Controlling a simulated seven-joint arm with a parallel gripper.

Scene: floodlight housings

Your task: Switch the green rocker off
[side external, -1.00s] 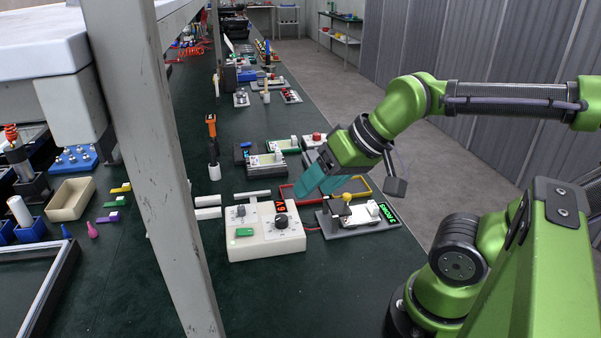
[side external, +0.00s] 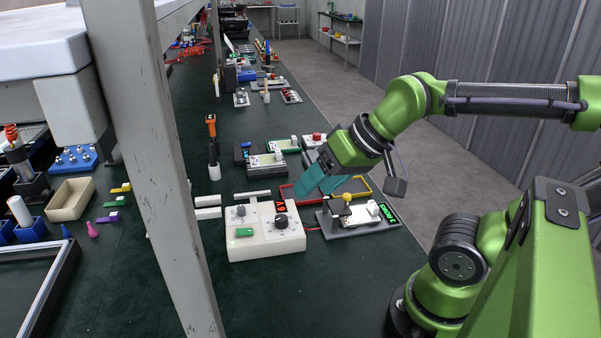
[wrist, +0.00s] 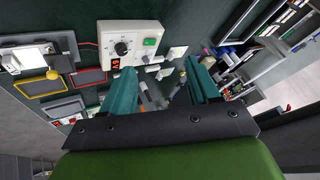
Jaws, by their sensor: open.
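The green rocker (side external: 244,232) sits on the front left of a white control box (side external: 265,246), which also carries a black dial, a small knob and a red lit display. In the wrist view the green rocker (wrist: 150,42) shows near the top, on the white box (wrist: 165,28). Which way the rocker is tipped is too small to tell. My gripper (side external: 307,190), with teal fingers, is above and behind the box, to the right of the rocker and apart from it. In the wrist view my gripper (wrist: 163,88) is open, with nothing held between its fingers.
A grey post (side external: 160,170) crosses the view at left. Green bench top (side external: 270,290) in front of the box is clear.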

